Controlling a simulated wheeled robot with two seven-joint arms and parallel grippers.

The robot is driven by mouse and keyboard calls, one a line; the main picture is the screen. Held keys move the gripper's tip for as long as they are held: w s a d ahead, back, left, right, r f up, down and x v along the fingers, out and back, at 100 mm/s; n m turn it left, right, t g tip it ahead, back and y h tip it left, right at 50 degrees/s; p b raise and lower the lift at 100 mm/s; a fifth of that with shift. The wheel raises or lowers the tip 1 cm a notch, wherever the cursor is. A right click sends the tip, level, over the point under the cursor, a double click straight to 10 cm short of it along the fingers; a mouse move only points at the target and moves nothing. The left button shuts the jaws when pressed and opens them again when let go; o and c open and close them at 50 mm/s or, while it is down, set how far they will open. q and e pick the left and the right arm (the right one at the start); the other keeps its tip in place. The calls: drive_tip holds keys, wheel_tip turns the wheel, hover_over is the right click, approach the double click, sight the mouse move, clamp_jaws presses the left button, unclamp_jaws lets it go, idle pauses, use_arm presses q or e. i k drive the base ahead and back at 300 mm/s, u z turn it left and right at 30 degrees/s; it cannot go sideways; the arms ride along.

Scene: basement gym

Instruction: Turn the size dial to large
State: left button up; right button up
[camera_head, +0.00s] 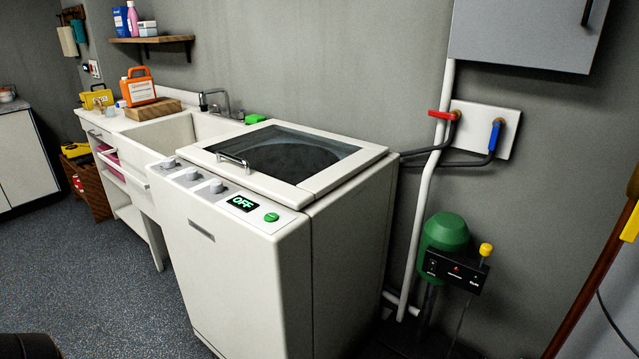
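A white top-loading washing machine (250,270) stands against the wall in the middle of the view. Its front top panel has three grey dials in a row: the left dial (168,163), the middle dial (192,173) and the right dial (217,186). Their labels are too small to read, so I cannot tell which one is the size dial or where each points. The glass lid (285,152) is closed.
A white sink unit (155,210) adjoins the machine's left side. Red (442,115) and blue (494,136) valves and a green pump (443,236) are on its right. A brown pole (590,285) crosses the right edge. Speckled floor (110,290) lies clear at front left.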

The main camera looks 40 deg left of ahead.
sight(217, 186)
drive_tip(key=u, duration=1.05)
drive_tip(key=i, duration=0.4)
drive_tip(key=u, duration=1.1)
